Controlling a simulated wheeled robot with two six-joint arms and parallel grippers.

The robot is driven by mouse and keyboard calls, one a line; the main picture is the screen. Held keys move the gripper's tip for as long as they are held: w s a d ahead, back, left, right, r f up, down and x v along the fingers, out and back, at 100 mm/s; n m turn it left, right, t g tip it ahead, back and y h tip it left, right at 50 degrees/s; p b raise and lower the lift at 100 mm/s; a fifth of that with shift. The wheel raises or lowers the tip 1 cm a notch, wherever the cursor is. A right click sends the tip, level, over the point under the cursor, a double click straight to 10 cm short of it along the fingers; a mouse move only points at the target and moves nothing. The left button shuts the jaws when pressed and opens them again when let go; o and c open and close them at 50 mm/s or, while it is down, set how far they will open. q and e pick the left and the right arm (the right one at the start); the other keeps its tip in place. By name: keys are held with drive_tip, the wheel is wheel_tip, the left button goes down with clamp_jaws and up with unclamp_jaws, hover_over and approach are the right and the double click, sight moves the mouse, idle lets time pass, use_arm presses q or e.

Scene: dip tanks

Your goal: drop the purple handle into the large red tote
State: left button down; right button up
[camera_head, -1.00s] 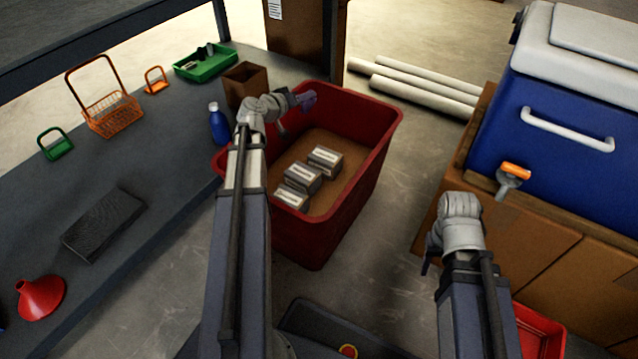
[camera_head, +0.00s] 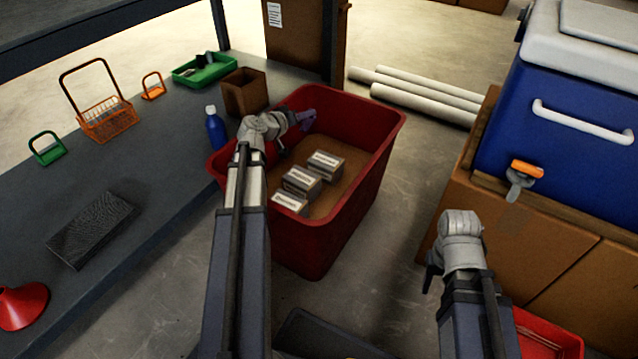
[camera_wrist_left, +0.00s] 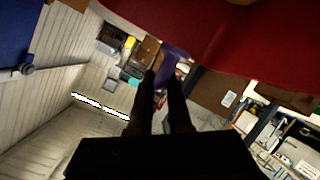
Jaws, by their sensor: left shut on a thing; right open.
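The large red tote (camera_head: 340,235) stands on the floor in the middle of the head view, open at the top. The purple handle (camera_head: 307,116) is small in the head view, at my left gripper's tips, over the far left part of the tote's opening. My left gripper (camera_head: 298,121) is shut on it. In the left wrist view the purple handle (camera_wrist_left: 172,58) shows between and beyond the dark fingers. I cannot tell its exact height against the rim. My right gripper (camera_head: 431,277) is open and empty, to the right of the tote.
Several grey labelled boxes (camera_head: 302,181) lie on the tote's brown floor. The workbench (camera_head: 150,190) at left holds a blue bottle (camera_head: 215,130), brown box (camera_head: 244,92), orange basket (camera_head: 106,118) and green tray (camera_head: 205,70). A blue cooler (camera_head: 560,120) stands at right.

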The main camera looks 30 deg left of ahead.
use_arm(q)
drive_tip(key=shift+f, duration=0.6)
use_arm(e)
drive_tip(key=shift+f, duration=0.5)
use_arm(q)
drive_tip(key=shift+r, duration=0.1)
drive_tip(key=c, duration=0.8)
unclamp_jaws()
drive_tip(key=shift+o, duration=0.2)
drive_tip(key=p+v, duration=0.2)
drive_tip(key=v, duration=0.5)
drive_tip(key=shift+s, duration=0.4)
use_arm(e)
drive_tip(key=shift+r, duration=1.25)
use_arm(q)
drive_tip(key=shift+r, duration=0.1)
